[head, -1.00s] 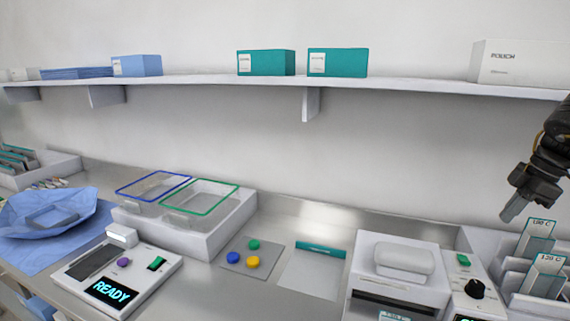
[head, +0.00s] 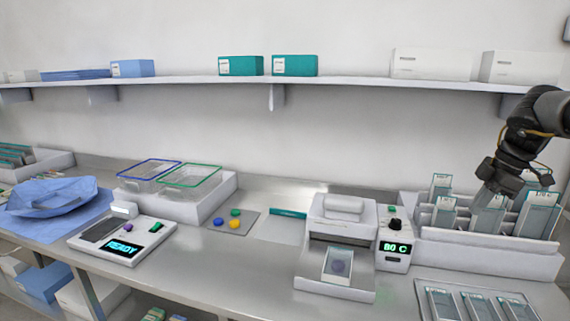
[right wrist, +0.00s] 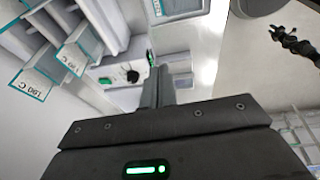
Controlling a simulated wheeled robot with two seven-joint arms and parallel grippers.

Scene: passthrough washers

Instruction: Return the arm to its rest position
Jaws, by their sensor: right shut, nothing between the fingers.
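My right gripper (head: 493,188) hangs from the dark arm at the right of the head view, fingers pointing down over the rack of upright pouches. It is shut and empty. In the right wrist view its closed fingers (right wrist: 158,86) stand at the centre, apart from the pouches at upper left. In the head view I cannot tell whether the fingertips touch the pouches behind them. A small dark jointed piece (right wrist: 295,42) at the upper right of the wrist view looks like my left arm; its jaws are too small to read.
The pale rack (head: 490,252) with several labelled pouches stands right of the sealer (head: 343,222), whose display reads 80 C. A pouch (head: 338,266) lies on the sealer's front tray. A tray of flat pouches (head: 420,300) is at lower right. The shelf (head: 350,82) runs above.

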